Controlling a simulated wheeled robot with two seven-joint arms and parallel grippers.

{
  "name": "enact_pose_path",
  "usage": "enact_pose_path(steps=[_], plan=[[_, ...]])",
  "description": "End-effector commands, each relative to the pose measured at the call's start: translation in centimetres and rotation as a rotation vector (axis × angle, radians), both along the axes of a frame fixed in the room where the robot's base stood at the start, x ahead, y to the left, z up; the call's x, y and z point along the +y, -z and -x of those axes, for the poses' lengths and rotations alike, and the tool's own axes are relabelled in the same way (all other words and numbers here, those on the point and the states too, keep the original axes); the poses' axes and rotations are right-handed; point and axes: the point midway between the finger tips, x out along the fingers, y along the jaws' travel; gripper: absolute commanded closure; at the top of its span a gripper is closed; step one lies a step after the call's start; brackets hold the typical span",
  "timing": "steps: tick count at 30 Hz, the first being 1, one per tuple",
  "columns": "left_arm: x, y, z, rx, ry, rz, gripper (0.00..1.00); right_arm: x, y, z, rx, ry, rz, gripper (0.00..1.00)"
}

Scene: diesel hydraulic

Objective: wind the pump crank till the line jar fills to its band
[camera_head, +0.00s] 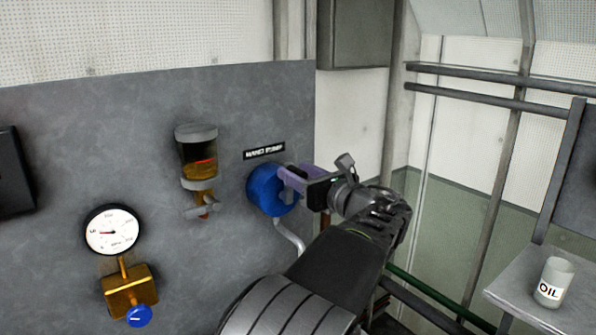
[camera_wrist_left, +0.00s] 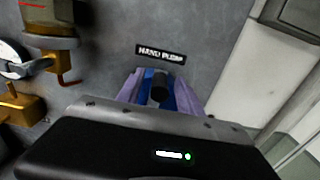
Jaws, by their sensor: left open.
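The hand pump is a round blue body (camera_head: 268,190) on the grey panel, below a HAND PUMP label (camera_head: 264,151). My left gripper (camera_head: 292,180) is in front of it with purple fingers, open. In the left wrist view the fingers stand either side of a dark round knob (camera_wrist_left: 159,88), apparently the crank handle, with blue behind it. I cannot tell whether they touch it. My gripper and wrist hide most of the crank. The line jar (camera_head: 198,165) holds amber liquid and has a red band (camera_head: 205,161); the exact level is unclear. My right gripper is out of view.
A dial gauge (camera_head: 112,229) sits left of the jar, above a brass valve (camera_head: 130,290) with a blue knob (camera_head: 139,316). A bent grey pipe (camera_head: 290,238) runs below the pump. An OIL cup (camera_head: 553,282) stands on a shelf at the right.

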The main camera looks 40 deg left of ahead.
Motion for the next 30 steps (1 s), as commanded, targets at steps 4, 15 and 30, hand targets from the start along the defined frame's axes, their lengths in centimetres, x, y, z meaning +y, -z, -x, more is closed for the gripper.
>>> enact_pose_path(steps=[4, 15, 30], plan=[[0.23, 0.02, -0.07, 0.000, 0.000, 0.000, 0.57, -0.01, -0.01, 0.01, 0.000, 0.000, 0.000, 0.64], [0.19, 0.02, -0.06, 0.000, 0.000, 0.000, 0.76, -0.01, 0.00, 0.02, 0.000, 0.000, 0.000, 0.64], [0.18, 0.03, -0.05, 0.000, -0.001, 0.000, 1.00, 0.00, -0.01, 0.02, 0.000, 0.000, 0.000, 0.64]])
